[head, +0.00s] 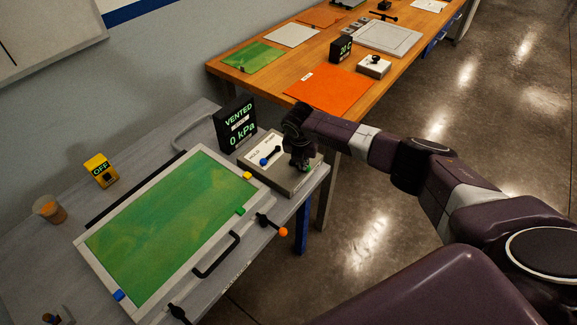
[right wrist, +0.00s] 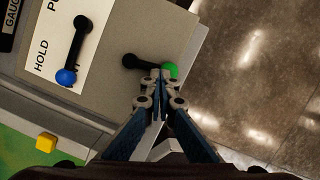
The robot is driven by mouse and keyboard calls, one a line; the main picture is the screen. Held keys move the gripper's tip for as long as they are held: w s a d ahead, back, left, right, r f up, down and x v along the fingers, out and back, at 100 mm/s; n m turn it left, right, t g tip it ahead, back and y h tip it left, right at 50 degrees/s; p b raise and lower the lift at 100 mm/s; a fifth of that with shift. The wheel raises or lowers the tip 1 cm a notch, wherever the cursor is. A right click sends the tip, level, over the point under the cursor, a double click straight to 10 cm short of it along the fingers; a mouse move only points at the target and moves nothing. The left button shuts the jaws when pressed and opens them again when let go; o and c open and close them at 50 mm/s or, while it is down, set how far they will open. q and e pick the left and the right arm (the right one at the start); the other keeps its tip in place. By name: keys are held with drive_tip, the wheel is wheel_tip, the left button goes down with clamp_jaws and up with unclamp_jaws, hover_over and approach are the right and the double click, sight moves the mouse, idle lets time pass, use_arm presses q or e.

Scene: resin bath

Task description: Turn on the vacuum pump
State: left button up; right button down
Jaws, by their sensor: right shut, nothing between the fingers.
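A grey control box (head: 261,184) stands at the right end of the grey table. In the right wrist view its plate reads HOLD beside a lever with a blue knob (right wrist: 66,77), which points toward the lower left. A second black lever with a green knob (right wrist: 170,70) lies nearly level. My right gripper (right wrist: 160,82) is shut and empty, its tips at the green-knobbed lever; I cannot tell if they touch. In the head view the gripper (head: 303,165) hides much of that lever. The black display (head: 237,124) reads VENTED, 0 kPa. My left gripper is not in view.
A yellow box (head: 101,171) reading OFF stands at the back left near a cup (head: 50,209). A framed green panel (head: 165,235) with a black handle (head: 216,256) fills the table's middle. A wooden table (head: 290,58) with sheets and small devices stands behind.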

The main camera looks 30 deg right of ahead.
drive_tip(key=shift+d+n, duration=0.25)
drive_tip(key=shift+n, duration=0.15)
idle(1.3)
